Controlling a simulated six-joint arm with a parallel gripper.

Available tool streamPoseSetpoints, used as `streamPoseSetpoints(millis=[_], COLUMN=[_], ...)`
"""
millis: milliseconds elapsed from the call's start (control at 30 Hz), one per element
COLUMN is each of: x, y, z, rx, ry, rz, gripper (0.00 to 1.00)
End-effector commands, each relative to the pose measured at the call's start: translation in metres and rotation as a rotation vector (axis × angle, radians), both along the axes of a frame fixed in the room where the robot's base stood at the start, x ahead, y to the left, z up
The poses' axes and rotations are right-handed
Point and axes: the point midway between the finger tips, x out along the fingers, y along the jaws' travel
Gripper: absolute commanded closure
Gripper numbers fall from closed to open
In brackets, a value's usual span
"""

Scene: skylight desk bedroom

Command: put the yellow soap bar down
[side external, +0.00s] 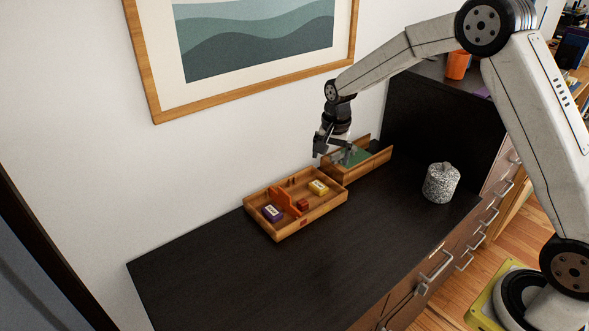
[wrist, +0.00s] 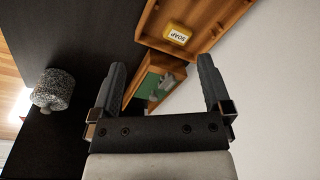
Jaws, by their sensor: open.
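The yellow soap bar (side external: 318,187) lies in the right compartment of a wooden tray (side external: 283,236) on the dark dresser top. The bar also shows in the wrist view (wrist: 177,34), with its SOAP label facing up. My gripper (side external: 335,152) is open and empty. It hangs above the smaller wooden box with a green inside (side external: 381,158), apart from the soap bar and to its upper right in the side view. In the wrist view the two fingers (wrist: 163,75) stand wide apart with nothing between them.
The tray also holds a purple box (side external: 272,213), a small red block (side external: 303,204) and an orange-red divider piece (side external: 285,200). A speckled lidded jar (side external: 440,184) stands at the right. The dresser's front left is clear. A framed picture (side external: 255,40) hangs on the wall behind.

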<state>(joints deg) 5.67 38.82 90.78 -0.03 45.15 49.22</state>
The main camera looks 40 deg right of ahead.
Motion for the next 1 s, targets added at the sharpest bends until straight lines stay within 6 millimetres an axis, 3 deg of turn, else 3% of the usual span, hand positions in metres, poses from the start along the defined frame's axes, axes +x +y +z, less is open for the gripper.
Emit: streamPoseSetpoints(millis=[400, 800, 1000], x=[-0.097, -0.201, -0.23], y=[0.029, 0.048, 0.051], z=[0.023, 0.022, 0.019], rx=[-0.052, -0.119, -0.142], ry=[-0.061, -0.112, -0.124], rz=[0.432, 0.821, 0.927], gripper=[0.0, 0.0, 0.0])
